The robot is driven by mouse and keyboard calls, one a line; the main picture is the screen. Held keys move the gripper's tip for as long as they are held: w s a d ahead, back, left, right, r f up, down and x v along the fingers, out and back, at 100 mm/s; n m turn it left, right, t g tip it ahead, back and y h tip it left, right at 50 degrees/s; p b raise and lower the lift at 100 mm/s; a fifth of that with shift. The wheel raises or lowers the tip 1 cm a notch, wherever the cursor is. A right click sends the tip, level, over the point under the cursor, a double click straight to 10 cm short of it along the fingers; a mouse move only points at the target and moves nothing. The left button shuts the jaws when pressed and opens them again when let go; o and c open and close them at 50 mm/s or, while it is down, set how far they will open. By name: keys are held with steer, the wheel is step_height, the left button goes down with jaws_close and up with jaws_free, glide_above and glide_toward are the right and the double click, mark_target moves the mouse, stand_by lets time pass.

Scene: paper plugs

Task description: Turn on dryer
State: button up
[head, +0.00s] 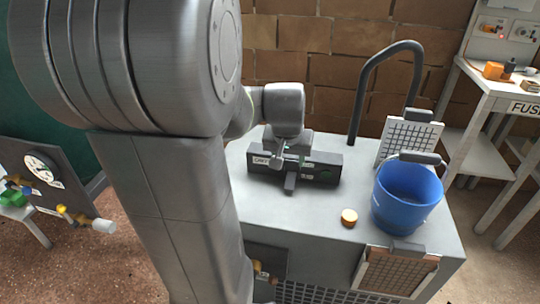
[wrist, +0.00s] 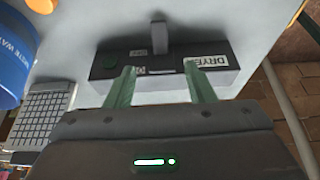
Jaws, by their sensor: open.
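The dryer control box (head: 325,160) is a dark box on the grey cabinet top. I cannot tell whether the fingers touch the box.
A blue bucket (head: 405,198) with a dark-gripped handle and a small yellow disc (head: 349,217) stand right of the box. A gridded panel (head: 408,140) and a curved black pipe (head: 366,75) are behind. A fuse table (head: 510,90) is at far right.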

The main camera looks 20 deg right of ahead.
mark_target(290, 181)
steer(key=b+x, duration=0.3)
steer(key=x, duration=1)
steer(key=shift+w+f, duration=0.1)
steer(key=shift+f, duration=0.2)
jaws_close()
